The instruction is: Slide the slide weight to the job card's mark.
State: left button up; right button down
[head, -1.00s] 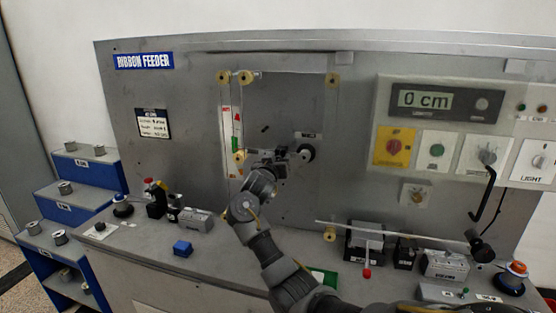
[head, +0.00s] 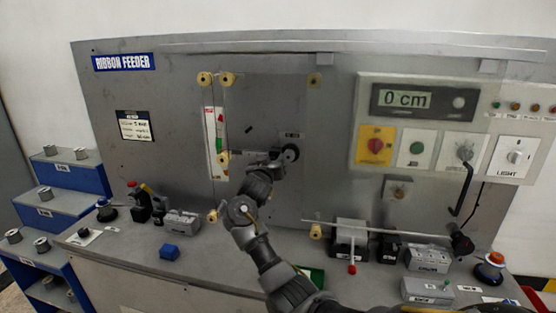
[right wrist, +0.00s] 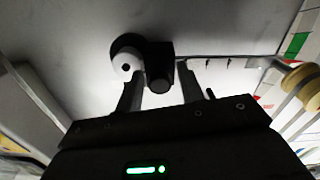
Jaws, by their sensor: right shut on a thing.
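The slide weight (right wrist: 160,66) is a small black block with a round knob, on a thin rod with tick marks (right wrist: 222,62). In the right wrist view it sits between the two fingers of my right gripper (right wrist: 158,90), close beside a round black-and-white hub (right wrist: 126,60). In the head view my right gripper (head: 270,162) is at the panel, just left of the dark round hub (head: 291,153), and mostly hides the weight. The job card (head: 134,125) is on the panel's left; its writing is too small to read. My left gripper is out of view.
Cream rollers (head: 223,158) and a red, white and green scale (head: 213,143) are left of my gripper. A display (head: 408,100) reads 0 cm above switches. Blue steps (head: 68,178) stand left.

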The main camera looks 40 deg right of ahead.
jog(key=shift+w+a, duration=0.1)
jog(key=shift+w, duration=0.05)
jog(key=c, duration=1.3)
grip_release()
jog(key=shift+w+a, duration=0.1)
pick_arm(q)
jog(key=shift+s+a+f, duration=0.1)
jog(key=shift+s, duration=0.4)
pick_arm(e)
jog(key=shift+o, duration=0.2)
pick_arm(q)
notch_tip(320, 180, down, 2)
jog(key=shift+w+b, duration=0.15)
jog(key=shift+b, duration=0.9)
pick_arm(e)
jog(key=v, duration=1.1)
